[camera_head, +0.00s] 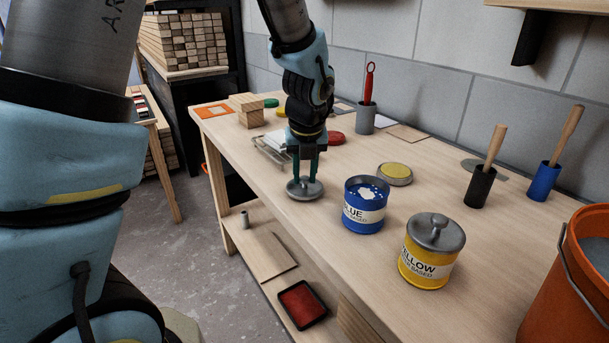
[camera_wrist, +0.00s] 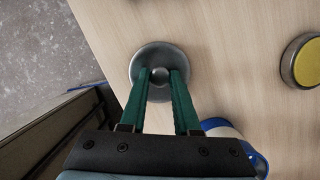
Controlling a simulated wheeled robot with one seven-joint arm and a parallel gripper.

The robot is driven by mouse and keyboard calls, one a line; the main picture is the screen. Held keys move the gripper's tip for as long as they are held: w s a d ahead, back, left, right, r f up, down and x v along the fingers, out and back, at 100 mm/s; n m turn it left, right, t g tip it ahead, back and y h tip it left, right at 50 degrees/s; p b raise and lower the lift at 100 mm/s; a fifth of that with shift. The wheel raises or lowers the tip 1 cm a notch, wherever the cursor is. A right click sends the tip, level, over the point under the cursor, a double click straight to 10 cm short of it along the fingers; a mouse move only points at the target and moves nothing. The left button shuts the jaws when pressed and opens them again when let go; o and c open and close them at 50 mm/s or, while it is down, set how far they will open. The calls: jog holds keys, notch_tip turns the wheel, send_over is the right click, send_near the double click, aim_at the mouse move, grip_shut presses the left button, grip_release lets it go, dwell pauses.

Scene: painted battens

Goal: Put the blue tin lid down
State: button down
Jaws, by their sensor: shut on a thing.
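The blue tin lid is a round grey metal disc with a knob. It shows in the head view (camera_head: 305,191) near the table's front edge, and in the wrist view (camera_wrist: 150,57). My gripper (camera_head: 304,177) is shut on its knob, with green fingers on both sides (camera_wrist: 160,76). The lid looks level and low over the wooden table; I cannot tell whether it touches the top. The blue tin (camera_head: 364,211) stands open just right of it, with blue and white showing inside. Part of this tin also shows at the bottom of the wrist view (camera_wrist: 222,128).
A yellow tin (camera_head: 427,269) with its lid on stands at the front right. Dark (camera_head: 481,188) and blue (camera_head: 544,181) brush pots and an orange bucket (camera_head: 560,290) stand to the right. Bare table lies between them.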

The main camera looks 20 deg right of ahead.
jog(key=shift+f, duration=0.4)
jog(key=shift+f, duration=0.1)
jog(key=c, duration=0.6)
grip_release()
jog(key=shift+c, duration=0.2)
